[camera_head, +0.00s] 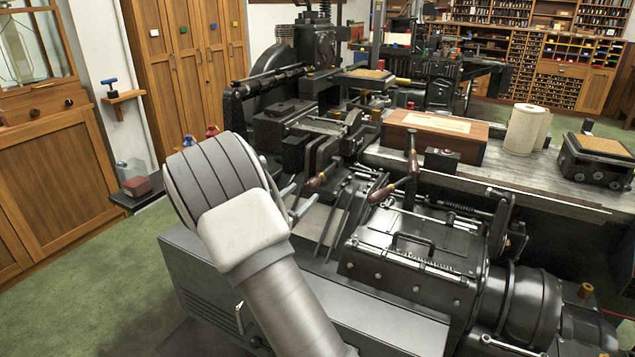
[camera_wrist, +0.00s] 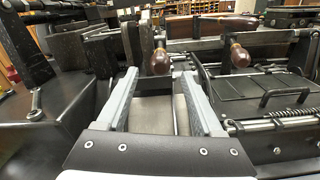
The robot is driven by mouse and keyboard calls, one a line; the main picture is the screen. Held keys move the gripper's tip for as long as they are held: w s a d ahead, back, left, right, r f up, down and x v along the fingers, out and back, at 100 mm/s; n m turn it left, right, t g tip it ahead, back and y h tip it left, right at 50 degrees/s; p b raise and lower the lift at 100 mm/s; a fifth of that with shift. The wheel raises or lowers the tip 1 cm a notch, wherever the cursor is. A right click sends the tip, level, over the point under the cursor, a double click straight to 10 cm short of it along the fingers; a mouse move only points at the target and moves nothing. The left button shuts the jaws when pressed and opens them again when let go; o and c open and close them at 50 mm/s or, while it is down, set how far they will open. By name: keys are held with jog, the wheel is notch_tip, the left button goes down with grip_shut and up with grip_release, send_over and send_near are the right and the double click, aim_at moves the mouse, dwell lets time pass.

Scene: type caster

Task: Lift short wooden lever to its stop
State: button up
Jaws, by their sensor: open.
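Two levers with brown wooden handles stick out of the dark casting machine. The left wooden handle (camera_head: 316,181) sits just beyond my gripper, and its end (camera_wrist: 160,61) shows between the fingertips in the wrist view. The right wooden handle (camera_head: 381,193) slants down and left; its knob (camera_wrist: 239,56) lies right of my right finger. I cannot tell for certain which is the short lever. My gripper (camera_wrist: 160,76) is open and empty, its fingers apart and pointing at the left handle without visibly touching it. In the head view my wrist hides most of it.
A taller upright lever (camera_head: 412,163) stands behind the right handle. A black cover with a bar handle (camera_head: 428,245) lies to the right. A wooden box (camera_head: 435,134) and a paper roll (camera_head: 525,128) stand on the bench. Thin upright rods (camera_head: 340,215) are close beside my gripper.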

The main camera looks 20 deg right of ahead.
aim_at(317, 180)
jog(key=x, duration=0.9)
jog(key=shift+w+d+b, duration=0.1)
jog(key=shift+d+b, duration=0.05)
jog(key=shift+b, duration=0.15)
grip_shut()
dwell(0.9)
